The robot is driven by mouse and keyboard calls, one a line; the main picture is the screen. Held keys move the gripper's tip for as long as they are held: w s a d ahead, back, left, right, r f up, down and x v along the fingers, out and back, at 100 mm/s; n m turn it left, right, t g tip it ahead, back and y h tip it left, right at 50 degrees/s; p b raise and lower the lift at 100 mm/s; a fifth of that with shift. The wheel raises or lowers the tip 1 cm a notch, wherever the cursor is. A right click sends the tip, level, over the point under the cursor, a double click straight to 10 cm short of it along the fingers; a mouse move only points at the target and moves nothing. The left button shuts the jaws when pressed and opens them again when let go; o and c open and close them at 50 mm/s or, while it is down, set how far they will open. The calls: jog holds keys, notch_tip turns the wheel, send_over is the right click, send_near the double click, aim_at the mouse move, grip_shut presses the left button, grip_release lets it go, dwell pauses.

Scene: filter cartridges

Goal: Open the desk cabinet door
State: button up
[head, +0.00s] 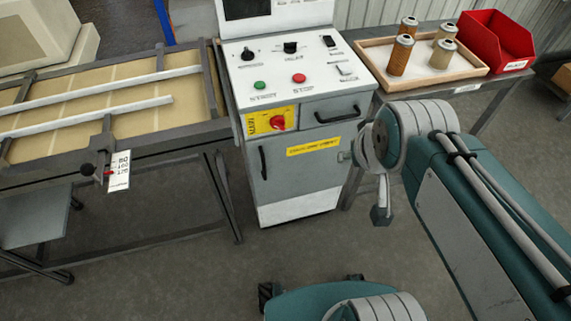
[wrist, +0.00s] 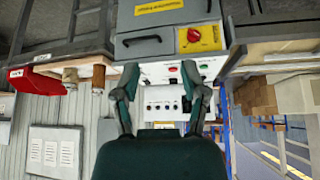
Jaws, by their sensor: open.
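The desk cabinet (head: 245,205) stands in the middle of the head view. Its grey door (head: 298,182) looks shut and flush with the front. A black vertical door handle (head: 263,163) is at the door's left side. A yellow label is across the door's top; the same label (wrist: 160,6) shows at the top of the upside-down wrist view. My gripper (wrist: 160,84) is open and empty, its two fingers apart, with the control panel behind them in view. In the head view my arm reaches in from the right.
Above the door are a drawer handle (head: 338,114) and a red rotary switch (head: 278,122). A frame table (head: 120,145) adjoins on the left. On the right bench are a wooden tray (head: 395,71) with several cartridges and a red bin (head: 497,42). Floor before the cabinet is clear.

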jog(key=w+a+f+n+t, duration=0.15)
jog(key=w+f, duration=0.25)
jog(key=w, duration=0.4)
jog(key=w+a+f+t, duration=0.1)
jog(key=w+f+t, duration=0.15)
jog(key=w, duration=0.65)
jog(key=n+t+y, duration=0.2)
jog(key=t+y, duration=0.2)
send_over(265, 167)
jog(key=s+d, duration=0.1)
jog(key=d, duration=0.4)
notch_tip(265, 167, down, 22)
jog(key=s+a+f+t+y, duration=0.1)
jog(key=s+f+t+y, duration=0.15)
jog(key=s+f, duration=0.7)
jog(key=shift+n, duration=0.35)
jog(key=x, duration=0.8)
jog(key=f+x, duration=0.1)
jog(key=x, duration=0.3)
jog(key=shift+s, duration=0.1)
grip_shut()
